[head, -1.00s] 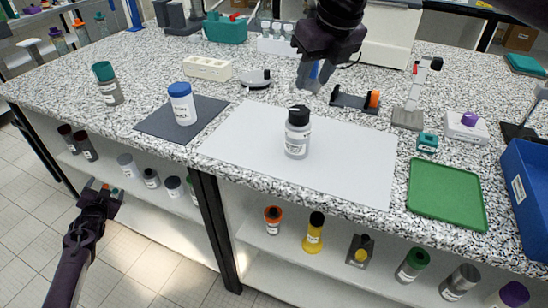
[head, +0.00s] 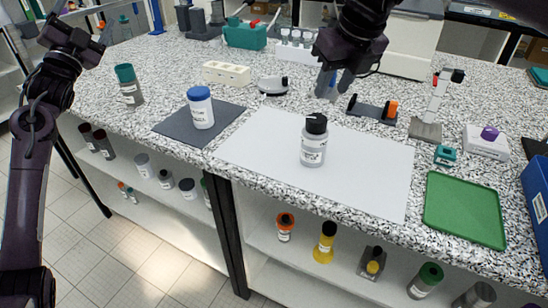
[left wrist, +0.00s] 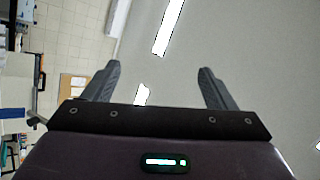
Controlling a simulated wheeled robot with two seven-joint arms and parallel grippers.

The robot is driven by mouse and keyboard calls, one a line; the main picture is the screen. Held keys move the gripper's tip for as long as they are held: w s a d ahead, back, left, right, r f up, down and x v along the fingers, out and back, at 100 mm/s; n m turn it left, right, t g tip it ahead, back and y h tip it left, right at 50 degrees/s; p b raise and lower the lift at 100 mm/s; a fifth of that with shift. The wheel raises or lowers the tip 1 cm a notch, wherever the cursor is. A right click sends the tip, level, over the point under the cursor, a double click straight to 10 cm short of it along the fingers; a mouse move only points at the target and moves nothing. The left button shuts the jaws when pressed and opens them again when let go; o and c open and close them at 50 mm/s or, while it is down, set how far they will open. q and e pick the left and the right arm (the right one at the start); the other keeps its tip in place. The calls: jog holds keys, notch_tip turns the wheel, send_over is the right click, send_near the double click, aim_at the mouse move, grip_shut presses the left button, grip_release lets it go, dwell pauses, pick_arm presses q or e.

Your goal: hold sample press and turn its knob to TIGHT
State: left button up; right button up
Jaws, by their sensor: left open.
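A dark holder with an orange knob (head: 391,110) lies on the bench right of my right gripper; it looks most like the sample press, but I cannot read any TIGHT mark. My right gripper (head: 333,88) points down over the bench behind the white sheet, apart from the holder. Something blue shows between its fingers; whether it is held or behind them is unclear. My left gripper (head: 80,34) is raised at the far left, away from the bench items. The left wrist view shows its fingers (left wrist: 160,70) spread and empty, facing the ceiling.
A black-capped bottle (head: 314,142) stands on the white sheet (head: 255,148). A blue-capped jar (head: 200,108) stands on a dark mat (head: 166,129). A stand (head: 432,110), a purple-knobbed white box (head: 487,143) and a green tray (head: 465,208) are at right. The sheet's right half is free.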

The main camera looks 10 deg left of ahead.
pick_arm(q)
jog(key=s+d+r+m+g+h, duration=0.1)
jog(key=s+d+r+m+h, duration=0.25)
jog(key=d, duration=0.35)
jog(key=s+d+r+m+g+h, duration=0.1)
jog(key=s+d+r+m+h, duration=0.15)
jog(key=d+h, duration=0.4)
jog(key=s+d+r+m+g+h, duration=0.1)
jog(key=s+d+r+m+h, duration=0.2)
jog(key=d, duration=0.5)
jog(key=w+d+f+n+g+y, duration=0.1)
jog(key=w+d+f+n+y, duration=0.25)
jog(key=f, duration=0.55)
jog(key=w+d+f+n+g+h, duration=0.1)
jog(key=w+d+f+n, duration=0.1)
jog(key=d+f+n, duration=0.4)
jog(key=n+g+y, duration=0.2)
jog(key=n+g, duration=0.2)
jog(key=n, duration=0.3)
send_near(307, 151)
jog(key=x, duration=0.3)
jog(key=shift+w+r+m, duration=0.2)
jog(key=shift+w+m, duration=0.05)
jog(key=shift+w, duration=0.15)
jog(key=shift+d+f, duration=0.15)
jog(key=shift+d, duration=0.1)
jog(key=x, duration=0.7)
jog(key=shift+w, duration=0.25)
jog(key=c, duration=1.4)
